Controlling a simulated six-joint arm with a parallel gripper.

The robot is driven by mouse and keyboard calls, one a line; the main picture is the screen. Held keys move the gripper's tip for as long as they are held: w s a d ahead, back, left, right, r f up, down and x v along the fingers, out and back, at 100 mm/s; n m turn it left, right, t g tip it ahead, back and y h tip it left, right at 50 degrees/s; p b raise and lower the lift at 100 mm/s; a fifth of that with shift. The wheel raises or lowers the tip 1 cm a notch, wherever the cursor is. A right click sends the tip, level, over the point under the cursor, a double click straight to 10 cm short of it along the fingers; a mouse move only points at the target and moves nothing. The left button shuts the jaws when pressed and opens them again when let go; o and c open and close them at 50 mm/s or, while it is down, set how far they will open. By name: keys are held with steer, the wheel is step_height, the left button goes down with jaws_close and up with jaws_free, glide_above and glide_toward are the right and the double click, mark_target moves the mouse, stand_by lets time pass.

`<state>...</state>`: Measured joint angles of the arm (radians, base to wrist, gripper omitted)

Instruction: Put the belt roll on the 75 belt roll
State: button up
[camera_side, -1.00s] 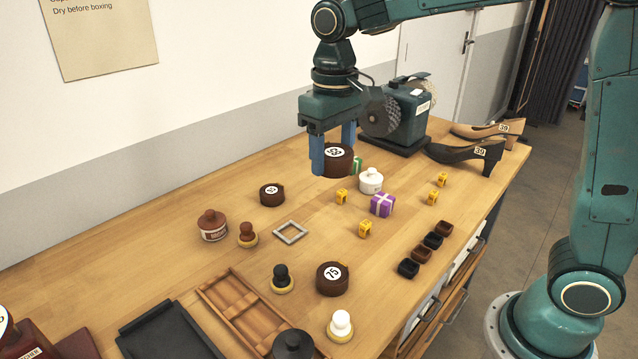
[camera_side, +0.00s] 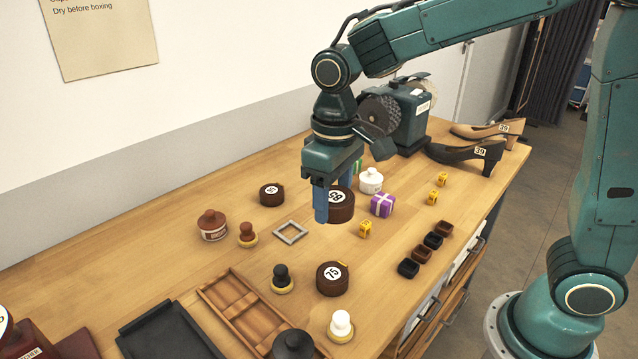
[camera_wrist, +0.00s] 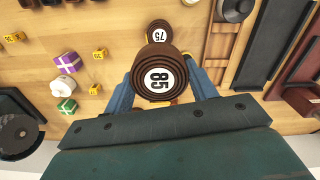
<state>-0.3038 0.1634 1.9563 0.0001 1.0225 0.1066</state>
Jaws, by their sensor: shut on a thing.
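My gripper (camera_side: 336,208) is shut on a dark brown belt roll marked 85 (camera_side: 341,205) and holds it above the table. In the wrist view, the 85 belt roll (camera_wrist: 159,75) sits between the two blue fingers. The 75 belt roll (camera_side: 332,279) lies flat on the table, nearer the side camera than the held roll and apart from it. In the wrist view the 75 belt roll (camera_wrist: 160,32) shows just beyond the held roll, partly overlapped by it. A smaller belt roll (camera_side: 271,195) lies on the table to the left; its number is too small to read surely.
Near the 75 roll are a black-knobbed brush (camera_side: 281,279), a white-knobbed brush (camera_side: 341,326) and a wooden tray (camera_side: 222,308). A grey square frame (camera_side: 290,232), a purple gift box (camera_side: 382,204) and small dark dishes (camera_side: 409,268) lie around. Two shoes (camera_side: 465,153) stand at the back right.

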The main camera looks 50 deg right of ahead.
glide_above(331, 272)
step_height(331, 272, down, 10)
steer(key=shift+f, duration=0.25)
steer(key=shift+f, duration=0.1)
steer(key=shift+f, duration=2)
steer(key=shift+f, duration=0.1)
steer(key=o, duration=1)
steer(key=shift+o, duration=0.2)
